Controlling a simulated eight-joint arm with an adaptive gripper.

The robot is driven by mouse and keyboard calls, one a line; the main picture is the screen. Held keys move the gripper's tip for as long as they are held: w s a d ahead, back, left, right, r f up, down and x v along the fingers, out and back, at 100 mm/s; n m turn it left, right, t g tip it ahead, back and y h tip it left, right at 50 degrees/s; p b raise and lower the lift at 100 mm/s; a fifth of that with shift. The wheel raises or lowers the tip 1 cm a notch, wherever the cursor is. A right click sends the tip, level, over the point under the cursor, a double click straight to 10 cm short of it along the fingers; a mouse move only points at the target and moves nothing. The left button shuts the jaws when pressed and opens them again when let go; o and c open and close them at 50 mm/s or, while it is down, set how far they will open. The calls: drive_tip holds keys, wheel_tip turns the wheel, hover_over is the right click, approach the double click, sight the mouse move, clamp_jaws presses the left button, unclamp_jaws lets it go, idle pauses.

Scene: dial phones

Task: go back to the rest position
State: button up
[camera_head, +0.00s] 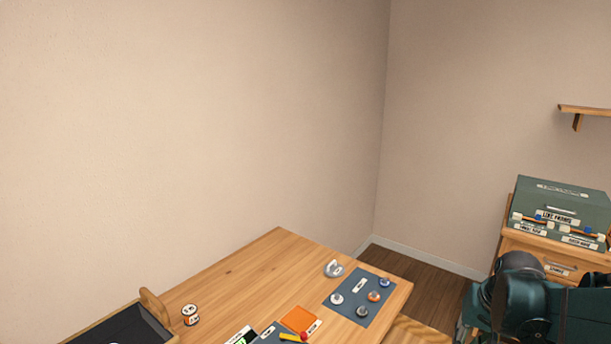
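Part of my own dark teal arm shows at the lower right, in front of a wooden cabinet. My gripper's fingers do not show in this view, so I cannot see whether it holds anything. The wooden table (240,270) fills the lower middle. No part of my arm is seen over the table's visible top.
A blue-grey mat (349,311) with several small round pieces lies at the table's right end, a silvery object (333,268) beside it. Green boxes (561,205) stand on the cabinet.

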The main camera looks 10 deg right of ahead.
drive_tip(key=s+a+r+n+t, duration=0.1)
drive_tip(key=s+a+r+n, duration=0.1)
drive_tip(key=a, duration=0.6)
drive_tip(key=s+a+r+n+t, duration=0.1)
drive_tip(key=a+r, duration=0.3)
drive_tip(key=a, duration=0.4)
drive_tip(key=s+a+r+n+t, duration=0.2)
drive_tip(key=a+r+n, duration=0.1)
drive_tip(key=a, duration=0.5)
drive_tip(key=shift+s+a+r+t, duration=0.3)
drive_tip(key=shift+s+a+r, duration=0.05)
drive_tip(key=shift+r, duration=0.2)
